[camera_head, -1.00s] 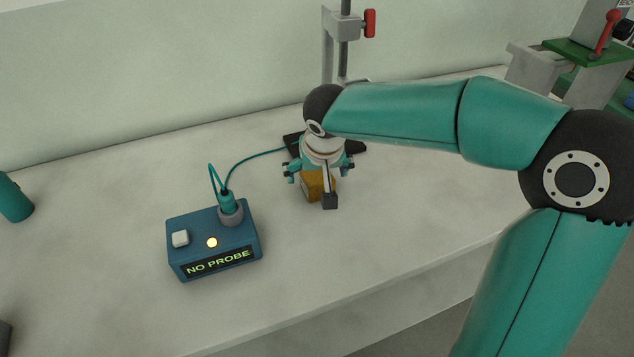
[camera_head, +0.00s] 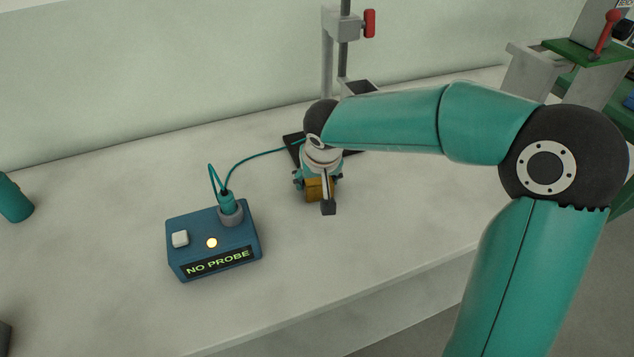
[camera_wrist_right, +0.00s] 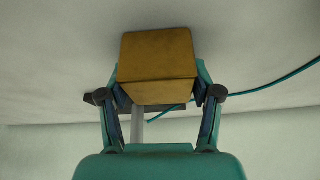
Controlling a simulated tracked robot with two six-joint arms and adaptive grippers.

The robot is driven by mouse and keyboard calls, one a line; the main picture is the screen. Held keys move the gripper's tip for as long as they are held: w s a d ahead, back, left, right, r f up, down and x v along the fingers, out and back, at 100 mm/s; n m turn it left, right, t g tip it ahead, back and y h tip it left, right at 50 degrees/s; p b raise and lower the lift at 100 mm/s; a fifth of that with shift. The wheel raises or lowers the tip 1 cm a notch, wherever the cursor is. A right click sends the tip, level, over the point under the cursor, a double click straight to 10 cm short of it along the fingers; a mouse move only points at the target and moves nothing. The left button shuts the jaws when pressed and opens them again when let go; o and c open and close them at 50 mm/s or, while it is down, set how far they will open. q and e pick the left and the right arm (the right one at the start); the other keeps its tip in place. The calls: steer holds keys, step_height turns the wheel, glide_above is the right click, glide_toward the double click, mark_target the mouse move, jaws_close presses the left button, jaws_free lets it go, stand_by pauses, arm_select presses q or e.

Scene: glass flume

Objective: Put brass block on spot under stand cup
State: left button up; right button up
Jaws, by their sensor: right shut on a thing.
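The brass block (camera_head: 316,191) is on or just above the bench, in front of the stand; I cannot tell whether it touches the bench. My right gripper (camera_head: 319,187) is shut on it, with one finger on each side. In the right wrist view the block (camera_wrist_right: 157,62) sits between the two fingers of the gripper (camera_wrist_right: 160,90). The stand (camera_head: 327,50) rises behind, and its dark base (camera_head: 293,140) is partly hidden by my right arm. The stand cup and the spot under it are not clearly visible. My left gripper is not in view.
A blue box (camera_head: 214,240) reading "NO PROBE" stands left of the gripper, with a teal cable (camera_head: 250,159) running toward the stand. A teal cylinder (camera_head: 13,199) is at the far left. A green machine (camera_head: 590,55) is at the back right.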

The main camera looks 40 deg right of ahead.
jaws_close()
steer(key=shift+r, duration=0.1)
